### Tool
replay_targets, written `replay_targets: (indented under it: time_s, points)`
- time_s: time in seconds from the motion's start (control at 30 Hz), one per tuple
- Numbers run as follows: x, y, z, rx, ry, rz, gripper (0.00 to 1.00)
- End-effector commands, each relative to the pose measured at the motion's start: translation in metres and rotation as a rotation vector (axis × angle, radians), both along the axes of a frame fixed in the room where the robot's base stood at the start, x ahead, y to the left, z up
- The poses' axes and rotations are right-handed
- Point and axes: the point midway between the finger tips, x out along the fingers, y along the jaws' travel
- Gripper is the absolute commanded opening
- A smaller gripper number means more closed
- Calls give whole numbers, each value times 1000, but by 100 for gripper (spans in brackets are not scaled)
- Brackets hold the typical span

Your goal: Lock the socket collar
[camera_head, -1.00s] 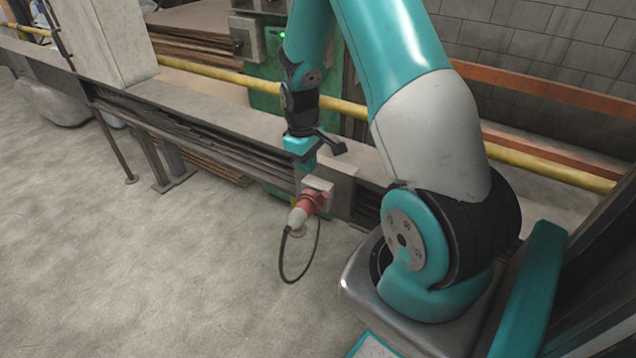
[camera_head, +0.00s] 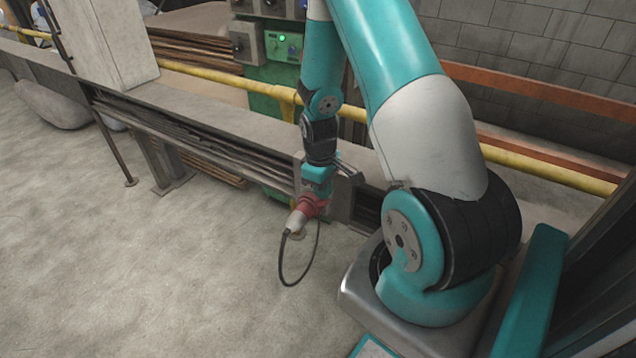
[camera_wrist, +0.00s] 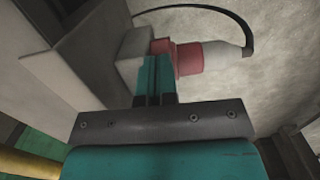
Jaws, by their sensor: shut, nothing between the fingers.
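The red socket collar (camera_head: 312,206) sits low at the front of the metal bench, with a pale plug (camera_head: 297,221) in it and a dark cable looping down. It also shows in the wrist view as a red band (camera_wrist: 188,58) between a grey socket box (camera_wrist: 133,58) and the pale plug body (camera_wrist: 222,60). My gripper (camera_wrist: 157,60) is shut and empty. Its teal fingertips lie over the left edge of the red part in the wrist view. I cannot tell whether they touch it. In the head view my gripper (camera_head: 318,188) hides most of the socket box.
The metal bench rail (camera_head: 215,125) runs behind the socket. A yellow pipe (camera_head: 230,77) runs along behind it. A green control cabinet (camera_head: 272,75) with a lit green lamp stands at the back. The concrete floor (camera_head: 130,270) at the left front is clear.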

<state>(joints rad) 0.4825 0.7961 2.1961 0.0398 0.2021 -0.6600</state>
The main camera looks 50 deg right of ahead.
Motion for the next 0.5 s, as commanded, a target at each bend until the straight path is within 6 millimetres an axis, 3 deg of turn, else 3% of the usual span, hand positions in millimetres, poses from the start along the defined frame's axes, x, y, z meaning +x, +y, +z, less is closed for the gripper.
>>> replay_targets:
  time_s: [0.5]
  points:
    - [4,1,0,0,3,1,0]
